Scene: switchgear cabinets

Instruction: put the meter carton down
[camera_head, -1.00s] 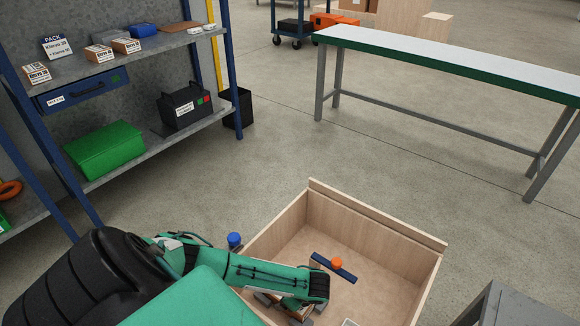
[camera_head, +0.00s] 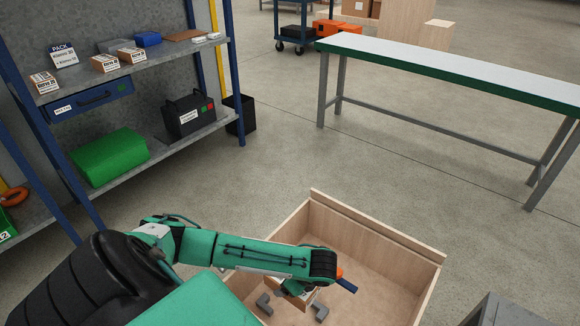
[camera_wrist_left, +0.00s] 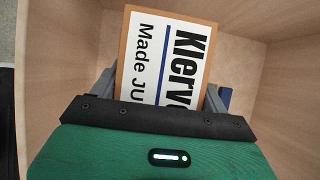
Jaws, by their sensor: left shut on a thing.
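My left gripper (camera_head: 293,305) is inside the open wooden box, with its fingers pointing down. It is shut on the meter carton (camera_wrist_left: 165,62), a brown carton with a white label and large black print, seen between the two grey fingers in the left wrist view. In the head view, my arm and gripper hide most of the carton. I cannot tell whether it touches the box floor. My right gripper is not in view.
The wooden box (camera_head: 375,232) has raised walls around the gripper. A blue bar (camera_head: 347,285) with an orange part lies in it, partly hidden by my wrist. A shelf (camera_head: 165,142) stands left, a long bench (camera_head: 450,68) at the back right.

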